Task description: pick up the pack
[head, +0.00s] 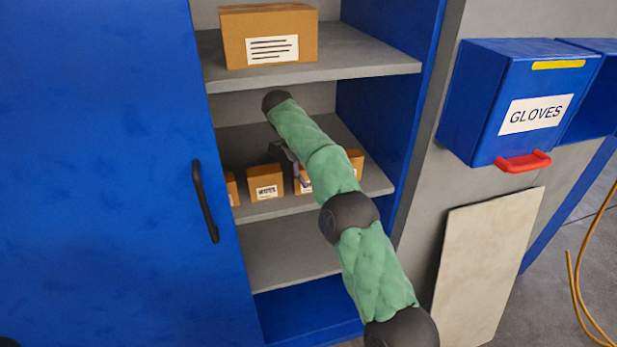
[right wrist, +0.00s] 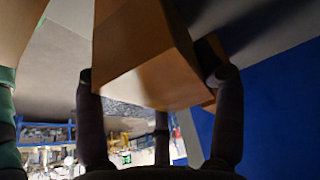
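Several small brown packs stand in a row on the cabinet's middle shelf in the head view. One labelled pack (head: 265,183) stands clear to the left of my arm. Another pack (head: 303,182) is partly hidden by my right gripper (head: 288,158), which reaches in from above. In the right wrist view, a brown pack (right wrist: 150,75) lies between the spread dark fingers of my right gripper (right wrist: 155,78). The left finger is at the pack's edge. I cannot tell whether both fingers press on it. My left gripper is not in view.
The upper shelf (head: 350,62) carries a large labelled carton (head: 268,37) above my arm. A blue door (head: 110,170) bounds the left. A blue glove box (head: 520,100) hangs at right, above a leaning pale panel (head: 487,265). The lower shelf (head: 285,250) looks bare.

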